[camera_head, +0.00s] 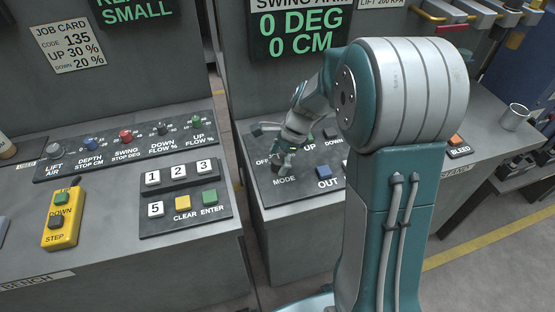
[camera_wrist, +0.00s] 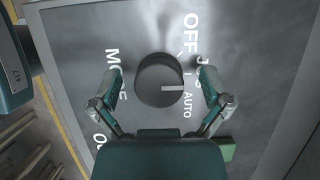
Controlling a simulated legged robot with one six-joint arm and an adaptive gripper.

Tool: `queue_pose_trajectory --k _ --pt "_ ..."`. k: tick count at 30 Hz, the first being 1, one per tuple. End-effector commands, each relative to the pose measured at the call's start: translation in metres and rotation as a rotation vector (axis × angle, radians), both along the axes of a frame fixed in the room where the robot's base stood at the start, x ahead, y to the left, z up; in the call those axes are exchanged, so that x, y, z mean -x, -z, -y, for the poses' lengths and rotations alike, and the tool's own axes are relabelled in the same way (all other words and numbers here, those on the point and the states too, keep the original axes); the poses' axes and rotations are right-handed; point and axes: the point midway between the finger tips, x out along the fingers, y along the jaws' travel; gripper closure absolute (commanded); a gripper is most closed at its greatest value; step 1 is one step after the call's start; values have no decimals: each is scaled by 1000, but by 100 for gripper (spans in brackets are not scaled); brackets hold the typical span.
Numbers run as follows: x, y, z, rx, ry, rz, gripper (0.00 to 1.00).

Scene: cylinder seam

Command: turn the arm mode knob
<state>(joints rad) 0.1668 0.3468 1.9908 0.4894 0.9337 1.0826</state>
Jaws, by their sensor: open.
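The arm mode knob (camera_wrist: 158,80) is a dark round knob on a grey panel in the wrist view. Its white mark points right, near the upper end of the AUTO label; OFF and a partly covered JOG label lie farther up. My gripper (camera_wrist: 159,74) is open, with one finger on the left of the knob and one on the right. Gaps show between both fingers and the knob; contact is not seen. In the head view my gripper (camera_head: 268,147) is over the left part of the arm panel, by the MODE label, and the knob is largely hidden there.
A blue OUT button (camera_head: 324,171) is right of the MODE label. A green button (camera_wrist: 226,148) is close to my right finger in the wrist view. A display (camera_head: 297,33) reads 0 DEG, 0 CM. Left are a keypad (camera_head: 185,200) and a yellow pendant (camera_head: 62,216); right, a metal cup (camera_head: 514,117).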

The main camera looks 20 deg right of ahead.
Motion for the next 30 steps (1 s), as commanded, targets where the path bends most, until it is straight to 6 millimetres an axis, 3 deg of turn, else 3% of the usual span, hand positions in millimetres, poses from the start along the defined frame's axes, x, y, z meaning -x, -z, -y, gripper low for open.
queue_pose_trajectory --k 5,8,11,30 --pt "0 0 0 0 1 0 2" --pt "0 0 0 1 0 0 38" --pt "0 0 0 1 0 0 83" --pt "-1 0 -2 0 -11 0 85"
